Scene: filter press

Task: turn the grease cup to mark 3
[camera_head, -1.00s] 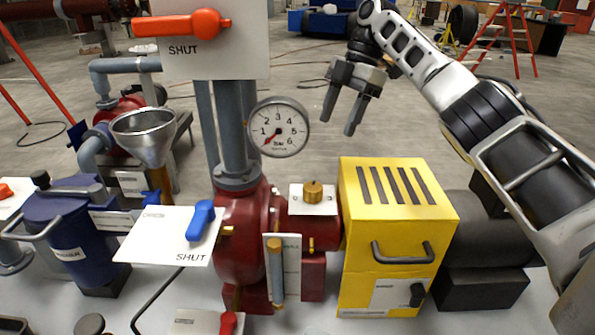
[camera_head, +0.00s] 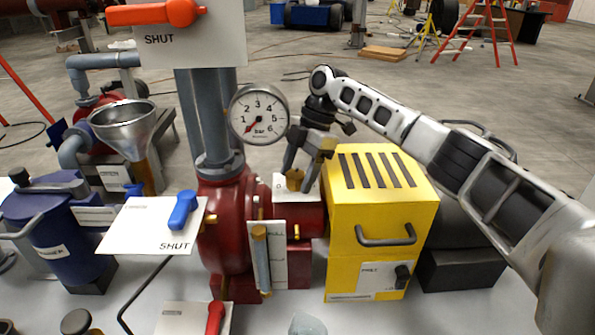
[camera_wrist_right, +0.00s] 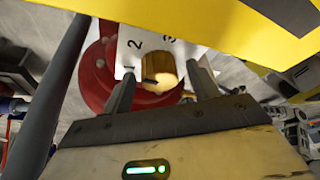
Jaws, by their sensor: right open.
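The grease cup is a small brass knurled cap (camera_head: 294,180) on a white plate (camera_head: 281,187) on top of the red pump housing. In the right wrist view the brass cap (camera_wrist_right: 158,75) shows between the two fingers, with the numbers 2 and 3 on the plate (camera_wrist_right: 150,44) beside it. A dark mark shows on the cap near its left edge. My right gripper (camera_head: 299,180) is open, pointing down, with a finger on either side of the cap. I cannot tell whether the fingers touch it. My left gripper is not in view.
A yellow slotted guard box (camera_head: 381,210) stands right beside the cup. A pressure gauge (camera_head: 259,114) and grey pipe (camera_head: 205,120) rise at the left behind it. Blue (camera_head: 182,209) and orange (camera_head: 170,13) valve levers are further left. A sight glass (camera_head: 261,259) stands in front.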

